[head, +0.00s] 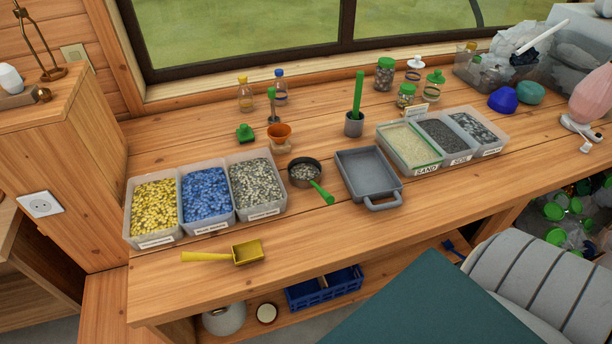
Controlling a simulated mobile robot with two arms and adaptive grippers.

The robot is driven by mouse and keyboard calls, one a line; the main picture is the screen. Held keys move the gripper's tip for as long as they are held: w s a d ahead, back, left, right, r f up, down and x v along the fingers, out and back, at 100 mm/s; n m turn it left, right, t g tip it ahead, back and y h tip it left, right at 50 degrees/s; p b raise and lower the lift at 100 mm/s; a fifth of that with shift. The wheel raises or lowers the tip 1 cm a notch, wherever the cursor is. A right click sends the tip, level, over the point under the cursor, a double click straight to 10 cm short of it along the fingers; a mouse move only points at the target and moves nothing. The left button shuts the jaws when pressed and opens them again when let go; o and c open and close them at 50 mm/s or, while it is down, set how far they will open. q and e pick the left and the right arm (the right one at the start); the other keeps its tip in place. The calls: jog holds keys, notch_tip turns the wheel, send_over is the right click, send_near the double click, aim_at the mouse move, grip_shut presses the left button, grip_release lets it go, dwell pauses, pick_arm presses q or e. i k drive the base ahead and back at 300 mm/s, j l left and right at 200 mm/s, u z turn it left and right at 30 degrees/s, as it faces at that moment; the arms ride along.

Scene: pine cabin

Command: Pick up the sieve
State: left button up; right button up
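The sieve (304,173) looks like a small round dark pan with a green handle (322,194). It lies on the wooden worktop between the grey gravel bin and a grey tray, with its handle pointing toward the front right. Speckled grey material or mesh shows inside its rim; I cannot tell which. Neither of my grippers is in view.
Bins of yellow, blue and grey gravel (256,185) stand left of the sieve. A yellow scoop (247,252) lies in front. The worktop before the sieve is clear.

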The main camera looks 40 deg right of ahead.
aim_at(304, 172)
jog(key=k+z, duration=0.1)
jog(key=z, duration=1.5)
jog(key=i+l+u, duration=0.1)
jog(key=l+u, duration=0.35)
